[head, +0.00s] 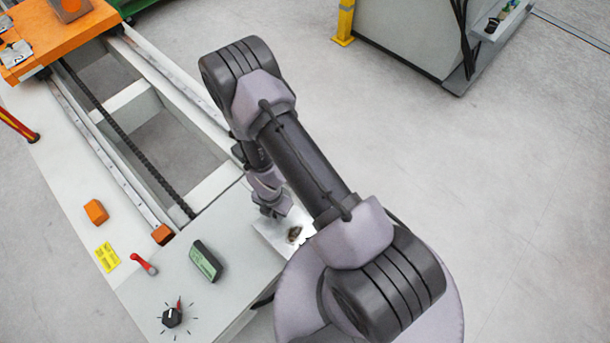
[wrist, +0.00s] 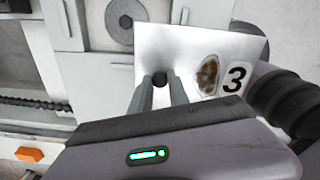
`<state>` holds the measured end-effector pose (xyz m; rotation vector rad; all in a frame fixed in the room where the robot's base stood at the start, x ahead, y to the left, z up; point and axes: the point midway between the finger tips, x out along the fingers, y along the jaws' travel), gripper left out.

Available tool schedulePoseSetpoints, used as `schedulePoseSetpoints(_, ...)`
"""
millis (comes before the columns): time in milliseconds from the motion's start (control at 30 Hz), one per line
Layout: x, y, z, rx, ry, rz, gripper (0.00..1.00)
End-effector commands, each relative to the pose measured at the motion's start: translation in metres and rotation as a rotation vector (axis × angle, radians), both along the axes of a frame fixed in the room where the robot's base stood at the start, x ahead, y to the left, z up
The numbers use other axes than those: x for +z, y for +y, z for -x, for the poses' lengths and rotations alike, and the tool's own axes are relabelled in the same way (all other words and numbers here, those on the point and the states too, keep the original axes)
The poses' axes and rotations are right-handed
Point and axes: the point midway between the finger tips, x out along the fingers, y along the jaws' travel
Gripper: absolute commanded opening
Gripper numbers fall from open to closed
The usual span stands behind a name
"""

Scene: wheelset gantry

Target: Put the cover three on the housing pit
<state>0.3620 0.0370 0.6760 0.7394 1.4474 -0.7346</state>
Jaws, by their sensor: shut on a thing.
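Cover three (wrist: 225,50) is a pale metal plate with a black "3" on a white label, a brown stain and a dark knob. In the wrist view my gripper (wrist: 160,88) is shut on the knob, with one finger on each side. In the head view the plate (head: 272,235) shows partly beside my arm, at the edge of the gantry frame, and my gripper (head: 270,210) is above it. I cannot tell which part is the housing pit. A round grey disc with a dark centre (wrist: 125,18) lies just past the plate's upper left in the wrist view.
The white gantry frame (head: 150,205) has rails, open bays and a dark chain. A green-screened device (head: 206,260), a red-handled lever (head: 144,264) and a black dial (head: 172,317) sit on its near end. An orange carriage (head: 60,40) stands at the far end.

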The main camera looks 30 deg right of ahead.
Motion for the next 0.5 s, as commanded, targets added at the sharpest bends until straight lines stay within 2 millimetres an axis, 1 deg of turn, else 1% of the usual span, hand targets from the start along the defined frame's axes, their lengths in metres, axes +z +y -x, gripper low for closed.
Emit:
schedulePoseSetpoints(67, -0.005, -0.004, -0.021, 0.000, -0.008, -0.001, 0.00)
schedulePoseSetpoints(100, -0.008, -0.008, -0.035, -0.002, -0.009, 0.000, 0.00)
schedulePoseSetpoints(167, -0.011, -0.014, -0.056, 0.000, -0.009, -0.001, 0.00)
schedulePoseSetpoints(300, -0.016, -0.027, -0.104, -0.002, -0.008, -0.001, 0.00)
schedulePoseSetpoints(400, -0.018, -0.034, -0.130, 0.000, -0.006, 0.000, 0.00)
schedulePoseSetpoints(500, -0.018, -0.038, -0.144, 0.000, -0.004, 0.000, 0.00)
